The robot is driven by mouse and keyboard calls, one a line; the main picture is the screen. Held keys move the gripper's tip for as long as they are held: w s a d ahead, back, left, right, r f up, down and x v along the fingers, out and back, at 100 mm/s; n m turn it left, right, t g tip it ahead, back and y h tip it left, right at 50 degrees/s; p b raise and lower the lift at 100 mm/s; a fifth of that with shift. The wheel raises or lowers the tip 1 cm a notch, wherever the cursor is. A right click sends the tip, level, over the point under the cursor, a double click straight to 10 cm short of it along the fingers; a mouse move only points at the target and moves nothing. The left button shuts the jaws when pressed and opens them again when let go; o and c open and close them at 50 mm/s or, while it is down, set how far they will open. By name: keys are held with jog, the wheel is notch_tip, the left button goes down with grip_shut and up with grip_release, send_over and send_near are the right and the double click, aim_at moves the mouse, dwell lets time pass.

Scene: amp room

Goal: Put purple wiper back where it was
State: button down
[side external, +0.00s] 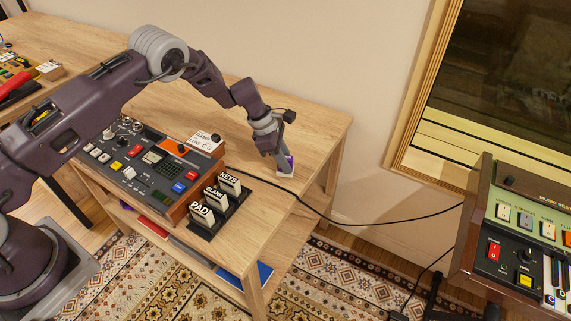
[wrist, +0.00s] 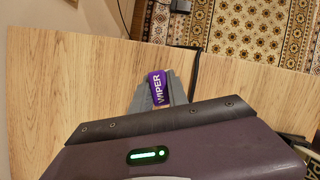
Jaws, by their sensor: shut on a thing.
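The purple wiper (side external: 290,160) is a small block at the right part of the wooden table, with a white patch at its lower end. In the wrist view the purple wiper (wrist: 159,86) shows the white word WIPER. My gripper (side external: 280,158) points down and is shut on it, one finger on each side; the fingertips also show in the wrist view (wrist: 160,97). The wiper is at or just above the tabletop; I cannot tell whether it touches. The fingers hide part of it.
A black rack (side external: 207,233) with white KEYS, BLANK and PAD blocks stands at the table's front edge. A black cable (side external: 320,213) runs off the table. Bare tabletop (side external: 310,125) lies around my gripper.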

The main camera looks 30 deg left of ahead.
jog(key=shift+f, duration=0.5)
jog(key=shift+f, duration=0.1)
jog(key=c, duration=1.3)
grip_release()
